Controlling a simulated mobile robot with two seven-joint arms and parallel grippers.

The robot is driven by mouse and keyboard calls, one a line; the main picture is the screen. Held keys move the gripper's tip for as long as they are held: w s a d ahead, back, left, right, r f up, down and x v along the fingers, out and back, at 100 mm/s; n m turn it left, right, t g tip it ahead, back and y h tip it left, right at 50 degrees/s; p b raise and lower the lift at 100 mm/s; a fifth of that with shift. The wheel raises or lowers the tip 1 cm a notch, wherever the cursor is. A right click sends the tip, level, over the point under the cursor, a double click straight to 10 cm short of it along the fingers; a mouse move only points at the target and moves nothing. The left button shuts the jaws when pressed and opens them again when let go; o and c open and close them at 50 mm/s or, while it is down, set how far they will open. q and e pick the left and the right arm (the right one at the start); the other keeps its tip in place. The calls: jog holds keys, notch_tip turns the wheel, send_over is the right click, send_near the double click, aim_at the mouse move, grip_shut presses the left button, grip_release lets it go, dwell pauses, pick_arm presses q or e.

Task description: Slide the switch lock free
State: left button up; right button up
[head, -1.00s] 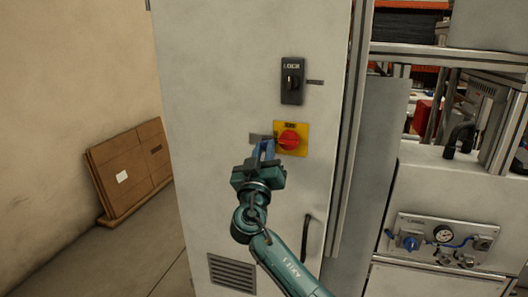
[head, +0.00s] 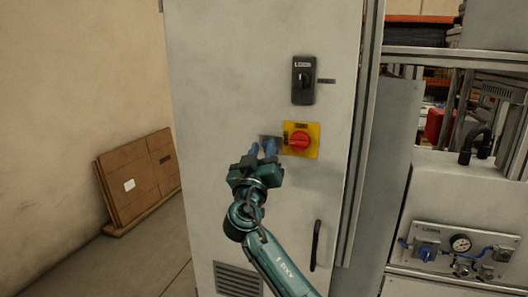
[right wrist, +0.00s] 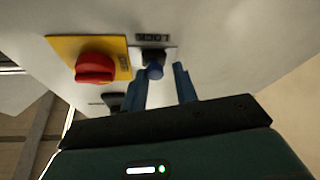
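The red rotary switch (head: 299,141) sits on a yellow plate (head: 314,152) on the cabinet door. Just left of it is a small grey plate (head: 270,138), partly hidden by my right gripper (head: 262,151). In the right wrist view, the switch lock's blue knob (right wrist: 154,71) stands out below a dark label. The fingers of my right gripper (right wrist: 163,85) are apart, with the knob in line between them, nearer the left finger. I cannot tell whether that finger touches it. The red switch (right wrist: 95,68) shows to the left there. My left gripper is not in view.
The tall cabinet (head: 220,70) has a black latch (head: 303,80) above the switch, and a dark door handle (head: 316,245) and vent (head: 238,279) below. Flattened cardboard (head: 140,175) leans on the left wall. A machine with a gauge panel (head: 455,250) stands right.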

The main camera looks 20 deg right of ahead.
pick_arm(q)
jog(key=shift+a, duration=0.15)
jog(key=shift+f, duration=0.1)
pick_arm(e)
jog(key=shift+s, duration=0.1)
jog(key=shift+s+a+f, duration=0.15)
jog(key=shift+s+f, duration=0.1)
pick_arm(q)
jog(key=b, duration=0.2)
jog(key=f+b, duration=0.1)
jog(key=b, duration=0.1)
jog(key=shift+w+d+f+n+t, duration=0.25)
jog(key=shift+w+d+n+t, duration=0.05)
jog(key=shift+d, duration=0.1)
pick_arm(e)
jog(key=v, duration=1.2)
jog(key=shift+s, duration=0.2)
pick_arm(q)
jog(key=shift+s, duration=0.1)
